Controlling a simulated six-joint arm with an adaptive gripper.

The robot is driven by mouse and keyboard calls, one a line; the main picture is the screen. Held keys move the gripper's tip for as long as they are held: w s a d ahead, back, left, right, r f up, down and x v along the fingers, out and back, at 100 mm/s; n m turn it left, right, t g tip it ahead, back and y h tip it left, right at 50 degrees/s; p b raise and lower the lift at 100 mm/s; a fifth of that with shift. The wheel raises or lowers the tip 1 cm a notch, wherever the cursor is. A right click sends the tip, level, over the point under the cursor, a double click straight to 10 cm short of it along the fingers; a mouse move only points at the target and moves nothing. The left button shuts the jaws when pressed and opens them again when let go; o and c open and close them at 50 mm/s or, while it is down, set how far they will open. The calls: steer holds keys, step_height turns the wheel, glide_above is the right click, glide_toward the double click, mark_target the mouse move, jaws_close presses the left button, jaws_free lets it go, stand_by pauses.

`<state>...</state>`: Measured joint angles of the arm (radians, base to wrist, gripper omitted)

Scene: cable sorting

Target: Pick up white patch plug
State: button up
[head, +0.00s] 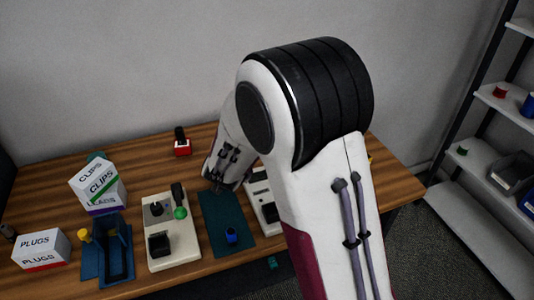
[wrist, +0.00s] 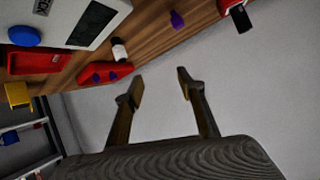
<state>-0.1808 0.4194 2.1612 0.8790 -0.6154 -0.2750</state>
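A small white piece with a dark end (wrist: 119,50) lies on the wooden table in the wrist view, beside a red tray; it may be the white patch plug, but it is too small to be sure. I cannot make out a white plug in the head view. My gripper (wrist: 160,86) is open in the wrist view, with nothing between its two fingers. The white piece is apart from the fingers, above and left of them in the picture. In the head view my arm hides the gripper and the table's right part.
The red tray (wrist: 105,75) holds small purple pieces. A white device with a grey panel (wrist: 95,22) is near it. In the head view, white PLUGS (head: 40,248) and CLIPS (head: 98,182) boxes, a blue holder (head: 92,266) and a dark teal mat (head: 216,213) occupy the table. Shelves (head: 487,170) stand at right.

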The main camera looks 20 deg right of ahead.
steer(key=d+f+h, duration=0.1)
steer(key=f, duration=0.1)
steer(key=d+f+m+h, duration=0.1)
steer(key=d+f, duration=0.1)
steer(key=d+f+h, duration=0.2)
steer(key=f, duration=0.1)
steer(key=shift+g, duration=0.4)
steer(key=shift+s+d+f+m+h, duration=0.15)
steer(key=shift+d+f+m+h, duration=0.15)
steer(key=shift+f+h, duration=0.1)
steer(key=shift+x, duration=1.25)
steer(key=shift+x, duration=2.6)
jaws_close()
